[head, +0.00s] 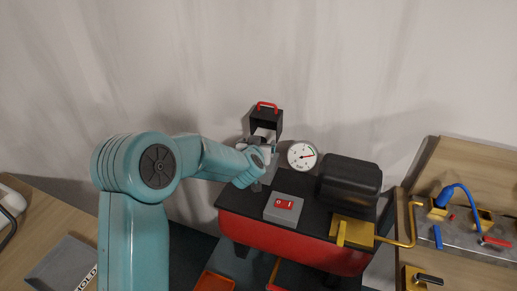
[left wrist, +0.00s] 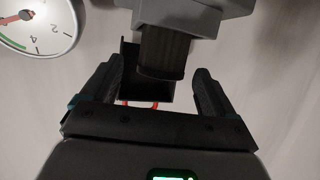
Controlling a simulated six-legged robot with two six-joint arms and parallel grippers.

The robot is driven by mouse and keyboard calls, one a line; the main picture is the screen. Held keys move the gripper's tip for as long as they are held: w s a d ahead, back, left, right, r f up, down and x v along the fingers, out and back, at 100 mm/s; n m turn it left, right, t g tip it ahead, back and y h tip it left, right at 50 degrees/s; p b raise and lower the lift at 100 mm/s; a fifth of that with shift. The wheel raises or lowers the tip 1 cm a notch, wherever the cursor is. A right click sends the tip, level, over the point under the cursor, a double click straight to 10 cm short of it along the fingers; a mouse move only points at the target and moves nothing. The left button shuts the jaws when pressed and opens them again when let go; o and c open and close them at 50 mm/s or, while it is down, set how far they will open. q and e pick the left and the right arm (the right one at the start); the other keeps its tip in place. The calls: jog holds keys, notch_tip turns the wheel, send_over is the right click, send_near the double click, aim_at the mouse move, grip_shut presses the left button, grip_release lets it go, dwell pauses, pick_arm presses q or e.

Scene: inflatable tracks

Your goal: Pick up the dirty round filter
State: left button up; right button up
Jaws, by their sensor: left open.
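A dark, ribbed, round piece (left wrist: 165,52), which looks like the dirty round filter, sits under a grey housing (left wrist: 180,14) in the left wrist view. My left gripper (left wrist: 159,68) is open, with one finger on each side of the filter and a visible gap to each. In the head view my left gripper (head: 262,150) is at the back of the red and black machine (head: 300,248), just below a black open box (head: 265,119) with a red handle (head: 267,104). My arm partly covers this spot, and the filter cannot be made out there. My right gripper is not in view.
A round gauge (head: 302,156) stands close right of my gripper. A grey box with a red switch (head: 284,206) and a black rounded tank (head: 348,184) are on the machine top. A yellow pipe (head: 411,225) leads right to a wooden bench. Open wall lies behind.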

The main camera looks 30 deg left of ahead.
pick_arm(q)
jog(key=x, duration=0.3)
jog(key=shift+w+a+f, duration=0.1)
jog(key=shift+a+f, duration=0.05)
jog(key=shift+a, duration=0.05)
jog(key=c, duration=1.1)
jog(key=shift+d, duration=0.1)
